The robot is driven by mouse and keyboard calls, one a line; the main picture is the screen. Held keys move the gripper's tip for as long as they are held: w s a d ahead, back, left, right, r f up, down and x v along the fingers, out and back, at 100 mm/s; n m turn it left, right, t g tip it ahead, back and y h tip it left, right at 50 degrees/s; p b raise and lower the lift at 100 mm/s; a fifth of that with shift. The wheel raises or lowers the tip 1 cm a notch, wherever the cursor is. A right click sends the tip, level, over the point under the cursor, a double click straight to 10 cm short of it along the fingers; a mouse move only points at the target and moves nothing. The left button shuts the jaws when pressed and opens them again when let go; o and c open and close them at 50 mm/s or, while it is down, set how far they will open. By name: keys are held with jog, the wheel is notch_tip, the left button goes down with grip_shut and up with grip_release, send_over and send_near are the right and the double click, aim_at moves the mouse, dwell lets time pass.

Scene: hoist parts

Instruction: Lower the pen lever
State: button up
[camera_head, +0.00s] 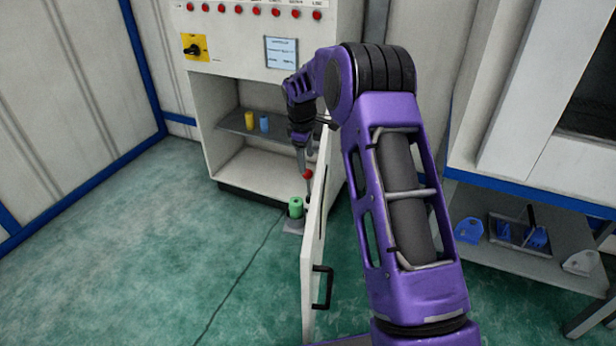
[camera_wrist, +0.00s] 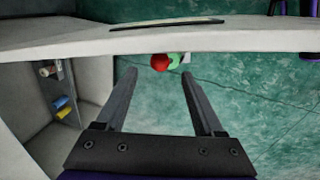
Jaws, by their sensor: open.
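A red ball knob (camera_head: 308,174) shows beside the open white cabinet door (camera_head: 314,245), above a green cylinder (camera_head: 296,208) on a small grey base. I take the knob as the end of the pen lever; its shaft is mostly hidden. In the wrist view the red knob (camera_wrist: 160,63) lies beyond and between my fingertips, by the door edge (camera_wrist: 160,39), with part of the green cylinder (camera_wrist: 173,58) beside it. My gripper (camera_wrist: 158,73) is open with nothing between its fingers. In the head view my gripper (camera_head: 305,165) points down close to the knob; contact cannot be told.
The cabinet (camera_head: 262,85) has an open bay with a yellow cup (camera_head: 249,120) and a blue cup (camera_head: 264,123) on its shelf. The door, with a black handle (camera_head: 322,288), stands close to my arm. A low shelf (camera_head: 520,258) with blue parts is at right. Floor at left is clear.

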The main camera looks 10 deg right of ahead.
aim_at(308, 175)
jog(key=x, duration=0.8)
jog(key=shift+b, duration=0.35)
jog(key=shift+c, duration=0.3)
grip_shut()
dwell(0.6)
